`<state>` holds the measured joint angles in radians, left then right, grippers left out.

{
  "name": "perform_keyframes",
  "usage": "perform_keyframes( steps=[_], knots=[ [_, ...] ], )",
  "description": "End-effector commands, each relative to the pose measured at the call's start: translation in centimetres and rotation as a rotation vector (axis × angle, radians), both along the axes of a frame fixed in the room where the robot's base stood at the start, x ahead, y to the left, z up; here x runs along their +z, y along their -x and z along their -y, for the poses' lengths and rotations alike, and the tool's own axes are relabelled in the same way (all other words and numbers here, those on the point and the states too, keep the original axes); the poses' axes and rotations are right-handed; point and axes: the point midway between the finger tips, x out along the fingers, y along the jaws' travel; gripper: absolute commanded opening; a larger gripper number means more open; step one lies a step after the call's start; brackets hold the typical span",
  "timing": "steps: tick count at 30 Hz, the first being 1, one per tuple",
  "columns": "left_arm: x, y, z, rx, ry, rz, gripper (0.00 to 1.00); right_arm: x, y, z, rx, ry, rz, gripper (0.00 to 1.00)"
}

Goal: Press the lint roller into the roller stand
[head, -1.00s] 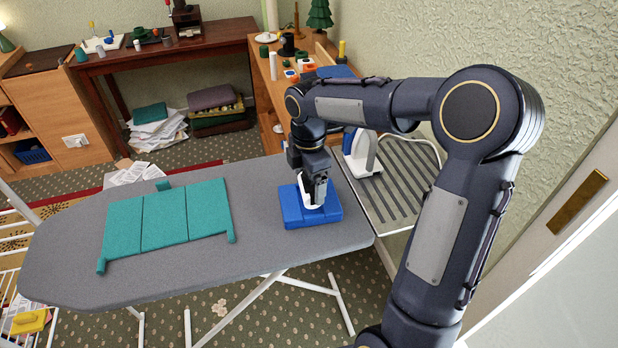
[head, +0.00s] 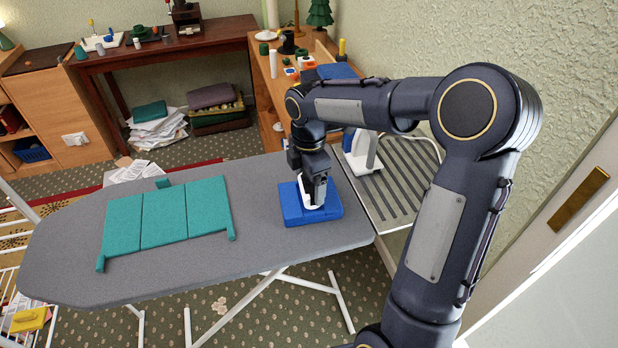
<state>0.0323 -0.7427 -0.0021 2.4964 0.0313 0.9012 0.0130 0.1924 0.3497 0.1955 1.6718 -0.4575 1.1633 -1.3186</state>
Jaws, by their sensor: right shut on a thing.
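The blue roller stand (head: 293,208) lies on the right part of the grey ironing board. A white piece, which I take to be the lint roller (head: 309,201), is at the stand, between my fingers. My right gripper (head: 316,197) points down over the stand and is shut on the white piece. The gripper hides much of it, so I cannot tell how deep it sits in the stand. My left gripper does not show.
The ironing board (head: 265,240) carries a folded teal cloth (head: 165,215) left of the stand. A white and blue iron (head: 362,152) stands on the ribbed rest (head: 390,190) at the right. Bare board lies between cloth and stand.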

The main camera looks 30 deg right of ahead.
Motion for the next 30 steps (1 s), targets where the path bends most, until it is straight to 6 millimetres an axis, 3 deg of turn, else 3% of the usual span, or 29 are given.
perform_keyframes(
  steps=[17,18,21,30],
  knots=[
    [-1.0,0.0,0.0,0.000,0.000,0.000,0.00,-1.5,0.0,0.0,0.000,0.000,-0.001,0.59],
    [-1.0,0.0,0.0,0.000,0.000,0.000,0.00,-1.5,0.0,0.0,0.000,0.000,-0.001,0.89],
    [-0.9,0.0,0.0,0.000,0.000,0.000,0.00,-1.4,0.0,0.0,0.000,0.000,-0.001,1.00],
    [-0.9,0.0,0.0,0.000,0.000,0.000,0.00,-0.8,-0.1,0.0,0.000,0.000,0.002,1.00]
  ],
)
